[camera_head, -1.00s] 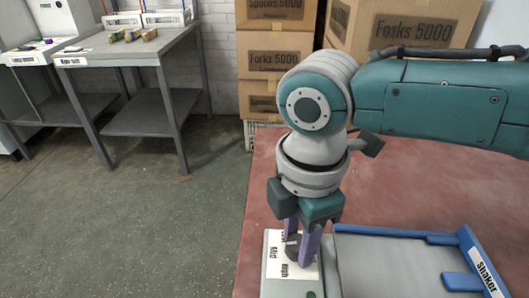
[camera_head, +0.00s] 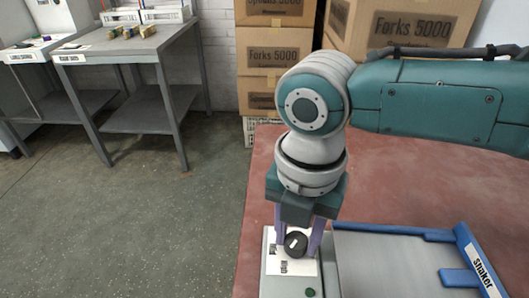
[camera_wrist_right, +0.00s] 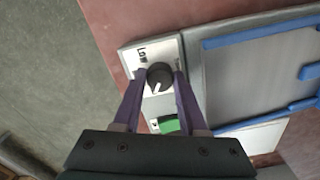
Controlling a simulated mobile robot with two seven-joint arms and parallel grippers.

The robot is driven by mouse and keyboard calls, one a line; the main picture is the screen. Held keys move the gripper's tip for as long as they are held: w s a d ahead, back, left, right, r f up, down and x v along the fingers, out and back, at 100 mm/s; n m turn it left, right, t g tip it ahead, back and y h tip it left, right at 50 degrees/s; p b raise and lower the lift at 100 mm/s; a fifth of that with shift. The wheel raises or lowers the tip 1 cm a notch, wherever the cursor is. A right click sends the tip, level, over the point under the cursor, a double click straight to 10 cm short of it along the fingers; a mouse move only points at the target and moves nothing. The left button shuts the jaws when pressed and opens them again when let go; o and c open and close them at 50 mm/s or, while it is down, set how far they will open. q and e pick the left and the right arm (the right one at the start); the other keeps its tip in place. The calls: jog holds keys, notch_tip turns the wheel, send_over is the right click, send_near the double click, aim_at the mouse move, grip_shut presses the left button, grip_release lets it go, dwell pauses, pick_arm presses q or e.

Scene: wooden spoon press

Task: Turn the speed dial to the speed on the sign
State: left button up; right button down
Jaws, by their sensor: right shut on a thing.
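The speed dial (camera_head: 296,243) is a round black knob with a white mark, on a white label plate of the grey control box (camera_head: 275,289). It also shows in the right wrist view (camera_wrist_right: 160,75), where the word "Low" reads beside it and its mark points toward the lower left. My right gripper (camera_head: 298,247) points down with its purple fingers on opposite sides of the dial, shut on it. Other words on the plate are too small or covered to read. A speed sign is not visible. My left gripper is not in view.
A green button (camera_wrist_right: 168,125) sits on the box near the dial. The grey shaker tray (camera_head: 385,262) with blue rails adjoins the box on the right. The red table (camera_head: 420,180) is bare behind. Cardboard boxes (camera_head: 275,58) stand beyond.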

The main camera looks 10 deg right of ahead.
aim_at(296, 240)
jog(key=shift+a+n, duration=0.1)
jog(key=shift+n, duration=0.4)
jog(key=shift+c, duration=2.2)
grip_release()
notch_tip(296, 240, up, 10)
jog(key=p, duration=0.1)
jog(key=shift+p, duration=0.4)
jog(key=shift+s, duration=0.1)
